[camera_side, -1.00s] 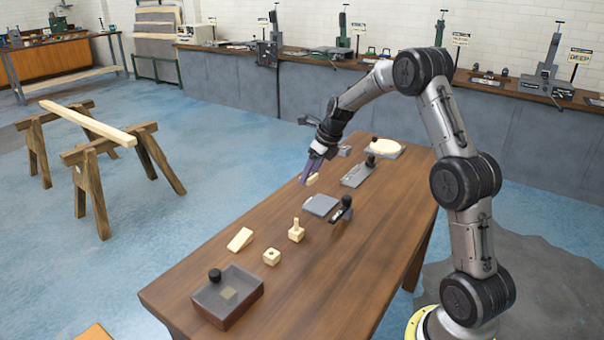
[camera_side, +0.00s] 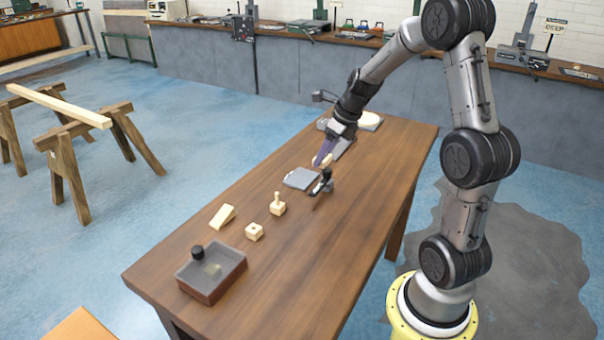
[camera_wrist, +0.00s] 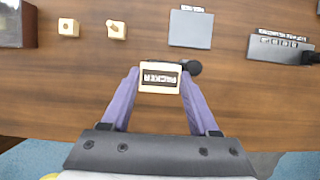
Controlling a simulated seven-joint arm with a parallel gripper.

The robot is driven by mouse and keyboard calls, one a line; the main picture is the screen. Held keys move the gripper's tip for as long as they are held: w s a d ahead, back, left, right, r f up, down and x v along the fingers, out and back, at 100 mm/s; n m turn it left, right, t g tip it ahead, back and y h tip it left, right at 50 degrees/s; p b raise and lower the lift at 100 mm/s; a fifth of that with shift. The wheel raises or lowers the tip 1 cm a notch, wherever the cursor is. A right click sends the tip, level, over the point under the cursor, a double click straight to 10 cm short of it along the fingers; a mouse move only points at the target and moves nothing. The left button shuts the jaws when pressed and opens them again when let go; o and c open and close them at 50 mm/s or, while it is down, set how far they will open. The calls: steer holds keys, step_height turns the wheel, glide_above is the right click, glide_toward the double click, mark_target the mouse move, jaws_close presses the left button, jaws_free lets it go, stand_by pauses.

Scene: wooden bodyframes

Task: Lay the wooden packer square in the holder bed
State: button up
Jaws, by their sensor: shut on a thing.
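The wooden packer (camera_wrist: 147,87), a pale block, is between my gripper's purple fingers (camera_wrist: 160,82) in the wrist view. A dark panel with pale marks shows within its outline. In the side view, my gripper (camera_side: 323,160) is shut on the packer (camera_side: 320,161), just behind a small dark fixture with a black knob (camera_side: 327,172). The knob also shows in the wrist view (camera_wrist: 194,68), partly behind the packer. This fixture may be the holder; its bed is mostly hidden in the wrist view. I cannot tell whether the packer touches it.
A flat grey plate (camera_side: 300,179) lies left of the fixture. A peg block (camera_side: 277,206), holed block (camera_side: 254,232), wedge (camera_side: 222,216) and open box (camera_side: 222,285) stand nearer the front.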

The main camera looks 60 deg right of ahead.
steer(key=w+d+f, duration=0.4)
steer(key=w, duration=0.3)
glide_toward(299, 176)
steer(key=shift+w+a+f, duration=0.35)
steer(key=shift+w+f, duration=0.35)
steer(key=shift+w, duration=0.05)
steer(key=shift+w+d+f, duration=0.25)
steer(key=shift+w+f, duration=0.2)
steer(key=shift+f, duration=1.6)
steer(key=shift+f, duration=0.15)
steer(key=o, duration=1.3)
